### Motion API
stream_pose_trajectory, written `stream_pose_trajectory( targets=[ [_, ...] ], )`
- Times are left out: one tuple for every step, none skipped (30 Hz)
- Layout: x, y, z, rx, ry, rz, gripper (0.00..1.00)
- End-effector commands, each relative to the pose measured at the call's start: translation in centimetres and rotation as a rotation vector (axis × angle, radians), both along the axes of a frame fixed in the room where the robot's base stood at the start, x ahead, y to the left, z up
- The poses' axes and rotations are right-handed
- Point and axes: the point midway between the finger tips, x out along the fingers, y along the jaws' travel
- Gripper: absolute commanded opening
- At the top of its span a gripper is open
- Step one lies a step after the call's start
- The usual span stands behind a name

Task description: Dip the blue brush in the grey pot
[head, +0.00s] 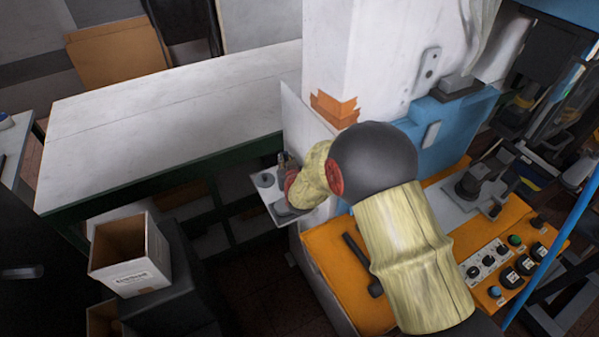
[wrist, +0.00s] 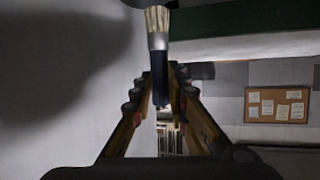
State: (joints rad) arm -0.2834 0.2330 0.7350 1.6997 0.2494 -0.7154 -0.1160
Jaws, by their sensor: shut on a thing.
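The blue brush (wrist: 159,68) has a dark blue handle, a metal collar and pale bristles. It sits between the fingers of my gripper (wrist: 160,88), which is shut on its handle, with the bristles toward the top of the wrist view. In the head view my gripper (head: 284,160) is over a small white shelf, partly hidden by my arm. A round dark grey thing, which looks like the grey pot (head: 265,180), stands on the shelf just left of the gripper. A dark shape lies behind the bristles at the wrist view's top edge; I cannot tell if it is the pot.
The small white shelf (head: 258,195) juts out beside a white column (head: 330,60). A long white-topped table (head: 170,110) lies to the left. An open cardboard box (head: 130,262) stands below left. An orange machine panel (head: 345,285) with knobs is to the right.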

Motion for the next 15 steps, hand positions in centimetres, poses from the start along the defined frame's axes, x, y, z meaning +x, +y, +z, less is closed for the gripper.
stream_pose_trajectory(
  targets=[
    [0.8,-0.1,0.7,0.001,-0.003,-0.01,0.0],
    [1.1,-0.2,1.0,0.002,-0.003,-0.015,0.0],
    [1.4,-0.3,1.4,0.001,-0.001,-0.019,0.0],
    [1.6,-0.3,1.6,0.002,-0.001,-0.022,0.0],
    [1.8,-0.4,1.8,0.001,0.0,-0.025,0.0],
    [1.9,-0.5,1.9,0.001,0.001,-0.03,0.0],
    [1.9,-0.7,1.9,0.0,0.002,-0.03,0.0],
    [1.8,-0.7,1.8,0.001,0.003,-0.026,0.0],
    [1.8,-0.6,1.7,0.0,0.003,-0.024,0.0],
    [1.8,-0.6,1.6,0.001,0.002,-0.023,0.0],
    [1.8,-0.6,1.5,0.001,0.002,-0.023,0.0],
    [1.8,-0.6,1.3,0.001,0.002,-0.023,0.0],
    [1.8,-0.6,1.2,0.001,0.002,-0.023,0.0],
    [1.8,-0.6,1.0,0.001,0.002,-0.023,0.0],
    [1.8,-0.6,0.7,0.001,0.001,-0.023,0.0]
  ],
)
